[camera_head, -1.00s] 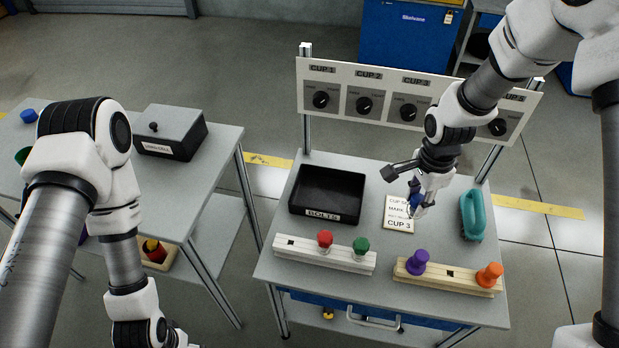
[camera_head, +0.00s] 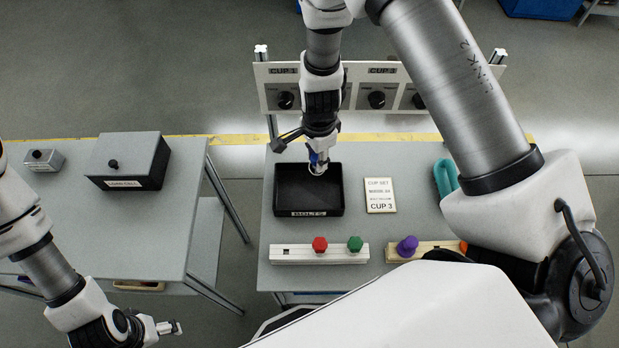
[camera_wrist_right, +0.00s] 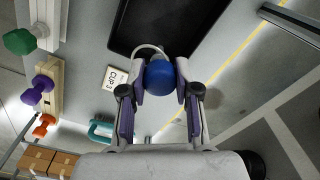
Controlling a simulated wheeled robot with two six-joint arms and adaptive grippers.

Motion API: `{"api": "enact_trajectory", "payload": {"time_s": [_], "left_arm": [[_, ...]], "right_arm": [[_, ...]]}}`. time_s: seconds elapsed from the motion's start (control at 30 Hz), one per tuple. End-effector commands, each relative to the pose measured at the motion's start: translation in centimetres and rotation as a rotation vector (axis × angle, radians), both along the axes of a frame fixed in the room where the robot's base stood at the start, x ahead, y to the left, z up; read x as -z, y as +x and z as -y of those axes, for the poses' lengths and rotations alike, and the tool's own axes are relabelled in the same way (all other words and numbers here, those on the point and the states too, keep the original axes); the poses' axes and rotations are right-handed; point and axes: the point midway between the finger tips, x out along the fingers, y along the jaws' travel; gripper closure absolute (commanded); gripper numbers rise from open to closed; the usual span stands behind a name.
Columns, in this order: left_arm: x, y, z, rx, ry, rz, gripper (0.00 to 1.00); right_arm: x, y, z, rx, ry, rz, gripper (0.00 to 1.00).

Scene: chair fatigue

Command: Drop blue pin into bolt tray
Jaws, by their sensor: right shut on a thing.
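My right gripper (camera_head: 318,168) is shut on the blue pin (camera_wrist_right: 160,77), whose round blue head shows between the fingers in the right wrist view. In the head view a little blue of the pin (camera_head: 313,157) shows at the fingers. The black bolt tray (camera_head: 336,211), labelled BOLTS, sits at the left of the right-hand table. The gripper is over the tray's back right part in the head view. In the wrist view the tray (camera_wrist_right: 122,45) lies just beyond the pin. My left gripper (camera_head: 172,327) is low at the left, with its jaws too small to read.
A white block (camera_head: 290,253) holds a red pin and a green pin. A wooden block (camera_head: 428,246) holds a purple pin and an orange one. A CUP 3 card (camera_head: 380,195) lies right of the tray. A dial panel (camera_head: 345,88) stands behind. A dark lidded box (camera_head: 128,161) is on the left table.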

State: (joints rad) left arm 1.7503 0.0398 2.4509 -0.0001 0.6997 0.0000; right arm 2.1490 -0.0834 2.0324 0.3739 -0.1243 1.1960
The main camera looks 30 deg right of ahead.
Motion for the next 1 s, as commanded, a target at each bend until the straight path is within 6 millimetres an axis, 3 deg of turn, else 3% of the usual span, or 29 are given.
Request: {"api": "enact_trajectory", "payload": {"time_s": [0.4,0.73,0.77,0.83,1.0], "left_arm": [[6.3,0.1,0.0,0.0,0.0,0.001,0.2],[6.4,0.1,0.0,0.0,0.0,0.001,0.2],[6.4,0.1,0.0,0.0,0.0,0.001,0.2],[6.4,0.1,0.0,0.0,0.0,0.001,0.2],[6.4,0.1,0.0,0.0,0.0,0.001,0.2]], "right_arm": [[5.6,0.1,0.0,0.0,0.0,0.001,1.0],[5.7,0.1,0.0,0.0,0.0,0.001,1.0],[5.7,0.1,0.0,0.0,0.0,0.001,0.66],[5.7,0.1,0.0,0.0,0.0,0.001,0.41],[5.7,0.1,0.0,0.0,0.0,0.0,0.4]]}}
